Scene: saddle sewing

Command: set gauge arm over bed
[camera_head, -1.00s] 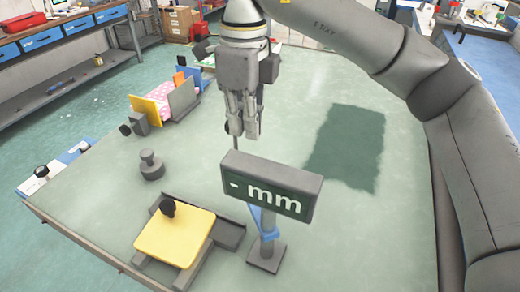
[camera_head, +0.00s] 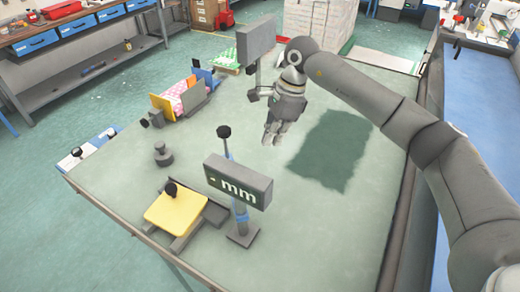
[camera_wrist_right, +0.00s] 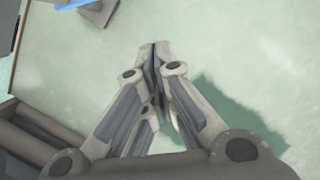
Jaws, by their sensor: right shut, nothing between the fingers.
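The gauge stands on the table with a grey display box (camera_head: 238,182) reading "- mm", on a post over a square grey base (camera_head: 243,235). Its arm (camera_head: 228,147) rises behind the display, ending in a black knob (camera_head: 224,131). The bed appears to be the grey frame (camera_head: 213,214) at lower left of the gauge, with a yellow plate (camera_head: 175,213) on it. My right gripper (camera_head: 269,141) is shut and empty above the table, right of and behind the gauge, apart from it. Its closed fingertips (camera_wrist_right: 154,46) show in the wrist view. My left gripper is not in view.
A grey knobbed piece (camera_head: 162,155) stands left of the gauge. A clamped pink patterned piece with yellow and blue plates (camera_head: 185,98) lies farther back. The green tabletop (camera_head: 315,215) right of the gauge is clear except for my shadow.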

